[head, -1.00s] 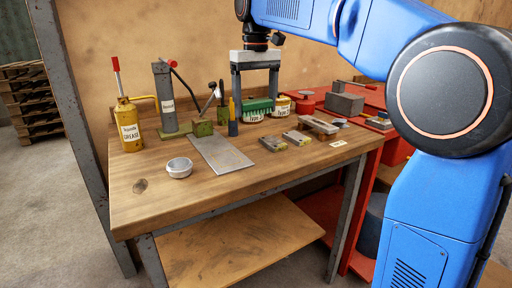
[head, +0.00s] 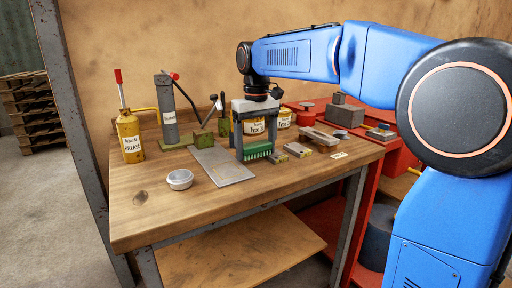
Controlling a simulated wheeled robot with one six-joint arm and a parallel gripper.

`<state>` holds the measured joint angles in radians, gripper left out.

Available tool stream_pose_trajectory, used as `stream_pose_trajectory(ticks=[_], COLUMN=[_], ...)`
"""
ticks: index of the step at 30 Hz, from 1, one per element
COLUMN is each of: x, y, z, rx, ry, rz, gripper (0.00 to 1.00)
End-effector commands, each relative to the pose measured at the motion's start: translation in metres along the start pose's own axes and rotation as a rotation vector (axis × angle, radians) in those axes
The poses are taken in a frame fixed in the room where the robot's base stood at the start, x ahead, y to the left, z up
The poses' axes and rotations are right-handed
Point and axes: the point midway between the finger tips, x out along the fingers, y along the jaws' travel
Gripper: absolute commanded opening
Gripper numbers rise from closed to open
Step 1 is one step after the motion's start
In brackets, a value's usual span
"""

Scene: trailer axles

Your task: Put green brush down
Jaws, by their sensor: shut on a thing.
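My gripper (head: 257,148) points down over the middle of the workbench (head: 150,215), its two dark fingers on either side of the green brush (head: 258,150). It is shut on the brush, which sits between the fingertips with its pale bristles downward. The brush is at the right edge of the grey metal plate (head: 222,168). I cannot tell whether the bristles touch the bench top.
A grease can (head: 131,140), a grey cylinder tool (head: 168,112) and labelled tins (head: 254,124) stand along the back. Small blocks (head: 298,150) lie right of the brush.

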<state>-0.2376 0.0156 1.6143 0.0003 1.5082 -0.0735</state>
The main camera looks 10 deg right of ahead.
Motion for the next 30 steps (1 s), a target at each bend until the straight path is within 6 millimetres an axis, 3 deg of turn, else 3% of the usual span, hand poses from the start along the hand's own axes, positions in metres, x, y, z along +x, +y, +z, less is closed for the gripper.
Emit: stream_pose_trajectory(ticks=[20, 21, 23, 30], x=[0.014, 0.014, 0.015, 0.017], y=[0.0, 0.0, 0.0, 0.001], z=[0.0, 0.0, 0.001, 0.0], rx=[0.0, 0.0, 0.0, 0.001], ry=[-0.005, -0.006, -0.008, -0.011], rz=[-0.001, -0.001, -0.001, -0.001], gripper=[0.45, 0.82, 0.96, 0.96])
